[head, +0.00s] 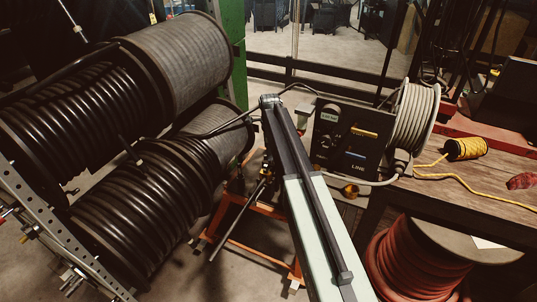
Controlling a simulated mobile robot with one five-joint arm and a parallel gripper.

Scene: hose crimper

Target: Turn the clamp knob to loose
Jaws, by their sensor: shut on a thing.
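A dark control box (356,128) stands on the bench just right of my arm. Its front has a small pale label, a yellow strip, a blue strip and the word LINE. Small dark round shapes sit on the left part of its face, and I cannot tell whether one is the clamp knob. My arm reaches up from the bottom of the head view to a joint left of the box. My gripper is not visible; the arm seems to hide it. Its jaws and anything between them cannot be seen.
Large reels of black hose (140,215) fill the left side. An orange stand (236,238) is on the floor below my arm. A white hose reel (413,118) adjoins the box. A yellow rope spool (466,149) lies on the wooden bench (470,180), with red hose (412,262) below.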

